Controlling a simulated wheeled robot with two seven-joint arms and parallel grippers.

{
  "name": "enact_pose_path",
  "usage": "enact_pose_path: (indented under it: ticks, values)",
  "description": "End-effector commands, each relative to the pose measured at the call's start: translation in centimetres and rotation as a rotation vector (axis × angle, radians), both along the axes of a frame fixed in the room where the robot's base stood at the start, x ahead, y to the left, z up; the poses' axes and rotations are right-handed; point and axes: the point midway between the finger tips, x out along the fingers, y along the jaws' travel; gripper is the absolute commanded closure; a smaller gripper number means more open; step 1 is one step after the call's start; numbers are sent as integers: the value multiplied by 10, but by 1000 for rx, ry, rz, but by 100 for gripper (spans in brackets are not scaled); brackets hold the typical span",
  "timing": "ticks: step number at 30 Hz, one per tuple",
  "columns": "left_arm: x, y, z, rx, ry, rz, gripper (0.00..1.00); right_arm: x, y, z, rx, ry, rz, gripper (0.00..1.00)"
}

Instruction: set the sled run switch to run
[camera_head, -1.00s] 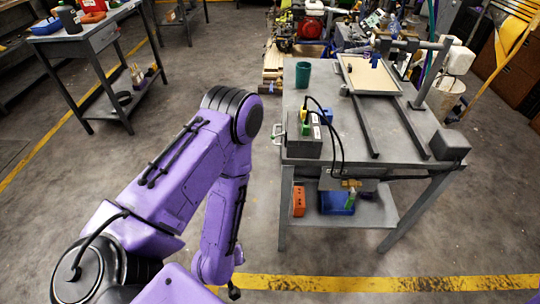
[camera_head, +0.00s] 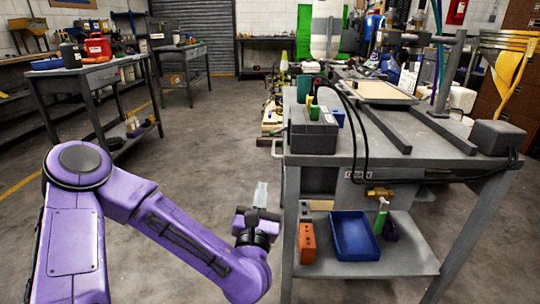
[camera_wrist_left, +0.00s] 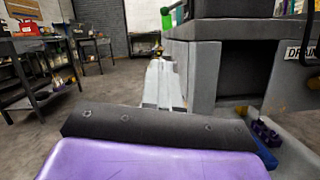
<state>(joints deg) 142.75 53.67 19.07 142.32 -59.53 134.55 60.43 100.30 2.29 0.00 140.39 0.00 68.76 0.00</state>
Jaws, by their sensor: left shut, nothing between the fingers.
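I cannot make out a switch marked as the sled run switch. A dark grey box (camera_head: 313,133) stands on the near left corner of the grey table (camera_head: 405,152), with small green and yellow parts on top and black cables beside it. My left gripper (camera_head: 260,194) is shut and empty, its pale fingers pointing up, left of the table's near left leg and below the tabletop. In the left wrist view the shut fingers (camera_wrist_left: 164,82) point ahead, left of the table's side. A green part (camera_wrist_left: 167,19) shows above the table edge there. My right gripper is out of view.
The lower shelf holds a blue bin (camera_head: 353,237) and an orange block (camera_head: 307,243). A brass valve (camera_head: 379,193) is under the tabletop. A workbench with a red can (camera_head: 97,47) stands at left. The floor between is clear.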

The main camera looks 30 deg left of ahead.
Motion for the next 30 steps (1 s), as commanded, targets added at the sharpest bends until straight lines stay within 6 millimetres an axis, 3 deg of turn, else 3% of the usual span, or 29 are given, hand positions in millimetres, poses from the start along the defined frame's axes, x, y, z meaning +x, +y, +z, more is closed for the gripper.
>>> enact_pose_path:
  ticks: [7,19,24,30]
  values:
    - [15,8,7,3,2,4,100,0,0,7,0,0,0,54]
    - [88,46,30,3,5,3,100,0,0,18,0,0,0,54]
    - [100,46,54,4,4,0,100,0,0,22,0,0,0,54]
    - [105,47,62,5,5,-1,100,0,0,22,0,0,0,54]
